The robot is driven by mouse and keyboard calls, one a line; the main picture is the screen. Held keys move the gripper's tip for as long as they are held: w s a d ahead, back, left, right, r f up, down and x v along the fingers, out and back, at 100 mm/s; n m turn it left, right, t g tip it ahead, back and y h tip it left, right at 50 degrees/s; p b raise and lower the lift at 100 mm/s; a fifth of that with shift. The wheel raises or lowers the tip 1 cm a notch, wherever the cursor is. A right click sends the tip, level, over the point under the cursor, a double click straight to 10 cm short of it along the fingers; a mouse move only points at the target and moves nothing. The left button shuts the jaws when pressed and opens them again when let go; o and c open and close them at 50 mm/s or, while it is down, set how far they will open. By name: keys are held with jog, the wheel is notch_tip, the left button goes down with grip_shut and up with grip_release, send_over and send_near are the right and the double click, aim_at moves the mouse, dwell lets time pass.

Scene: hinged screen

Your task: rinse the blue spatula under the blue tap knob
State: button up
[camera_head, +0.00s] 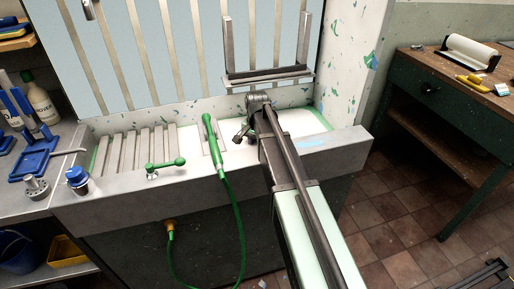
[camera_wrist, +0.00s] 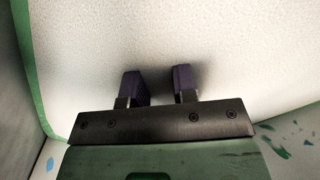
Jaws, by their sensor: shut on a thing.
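My gripper (camera_head: 241,136) is low over the white basin at the back of the sink, right of the green spray hose. In the wrist view its two dark purple fingertips (camera_wrist: 160,84) stand a little apart in front of the white basin surface (camera_wrist: 230,45). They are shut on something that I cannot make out. A blue tap knob (camera_head: 76,175) sits on a metal base at the sink's left front corner. I cannot pick out the blue spatula for certain. Blue-handled tools (camera_head: 20,104) and a flat blue item (camera_head: 32,159) are on the left worktop.
The green spray handle (camera_head: 212,132) and its hose (camera_head: 236,215) are close left of my gripper. A green lever tap (camera_head: 165,165) stands on the sink's front ledge. A wooden workbench (camera_head: 440,65) stands at the right.

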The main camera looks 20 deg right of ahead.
jog(key=shift+f, duration=0.15)
jog(key=o, duration=0.9)
jog(key=shift+o, duration=0.2)
